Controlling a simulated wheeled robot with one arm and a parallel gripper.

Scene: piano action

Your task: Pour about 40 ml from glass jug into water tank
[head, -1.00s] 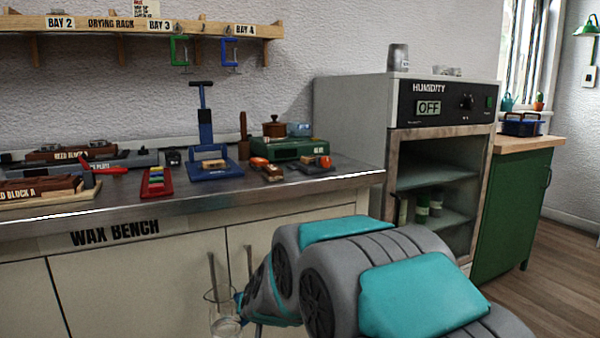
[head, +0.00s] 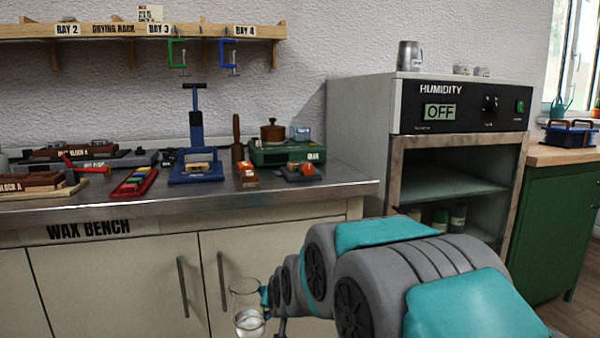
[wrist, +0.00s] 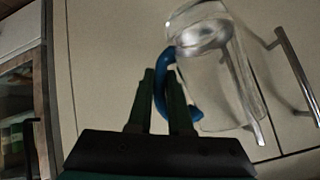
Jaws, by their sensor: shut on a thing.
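The glass jug (head: 247,297) is clear with some liquid low inside. It is near the bottom of the head view, in front of the wax bench's cabinet doors. In the wrist view the jug (wrist: 218,75) shows at upper right with its blue handle (wrist: 163,82). My gripper (wrist: 163,85) is shut on that handle. In the head view my gripper (head: 268,298) is small and partly hidden by my arm. I cannot make out a thing marked as the water tank.
The wax bench (head: 330,186) carries a blue press (head: 197,140), a green heater (head: 280,153) and other tools. The humidity cabinet (head: 360,130) stands to the right, its display reading OFF, with a metal mug (head: 409,56) on top. A green cupboard (head: 555,220) is at far right.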

